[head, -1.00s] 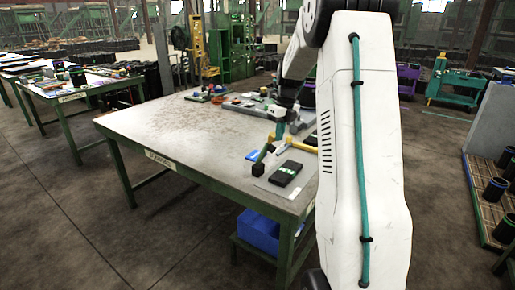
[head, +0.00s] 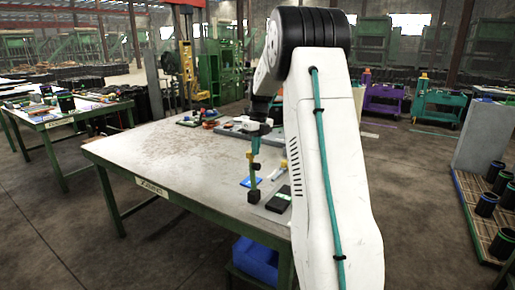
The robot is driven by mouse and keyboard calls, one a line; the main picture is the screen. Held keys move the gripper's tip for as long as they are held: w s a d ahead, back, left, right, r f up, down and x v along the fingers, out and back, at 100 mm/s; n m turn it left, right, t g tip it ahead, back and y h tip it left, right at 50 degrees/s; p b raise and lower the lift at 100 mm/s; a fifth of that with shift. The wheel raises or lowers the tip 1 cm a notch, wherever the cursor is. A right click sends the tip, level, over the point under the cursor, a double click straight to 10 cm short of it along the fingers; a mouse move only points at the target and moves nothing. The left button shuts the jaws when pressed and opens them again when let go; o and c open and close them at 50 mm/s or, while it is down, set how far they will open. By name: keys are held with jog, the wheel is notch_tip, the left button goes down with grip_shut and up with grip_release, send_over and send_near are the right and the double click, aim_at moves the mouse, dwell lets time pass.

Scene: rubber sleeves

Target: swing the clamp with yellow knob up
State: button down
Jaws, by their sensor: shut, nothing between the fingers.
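A small teal, yellowish and black fixture stands near the right front of the steel work table (head: 165,160). Its slim teal upright part (head: 254,162) rises above a dark block (head: 254,197) at the table's front edge. A yellow piece (head: 279,172), which may be the clamp's knob, lies low just right of it. It is too small to tell its exact shape or the clamp's angle. My gripper (head: 258,132), dark and small, is shut and empty above the fixture, near its top. I cannot tell whether they touch. My white arm hides the area to the right.
A black device with a lit display (head: 280,200) lies right of the fixture, and a blue flat item (head: 251,182) lies beside it. A blue bin (head: 256,258) sits under the table. The table's left half is clear. Black cylinders (head: 486,204) stand at far right.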

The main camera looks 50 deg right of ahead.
jog(key=shift+w+a+r, duration=0.15)
jog(key=shift+w, duration=0.25)
jog(key=shift+w+a+r, duration=0.1)
jog(key=shift+w+r, duration=0.05)
jog(key=shift+w, duration=0.2)
jog(key=shift+r, duration=0.2)
jog(key=r, duration=0.1)
jog(key=w+r, duration=0.1)
jog(key=r, duration=0.1)
jog(key=w+r, duration=0.1)
jog(key=r, duration=0.1)
jog(key=shift+w+a, duration=0.2)
jog(key=shift+a, duration=0.1)
jog(key=r, duration=0.2)
jog(key=d+r, duration=0.1)
jog(key=shift+w+r, duration=0.1)
jog(key=shift+w, duration=0.15)
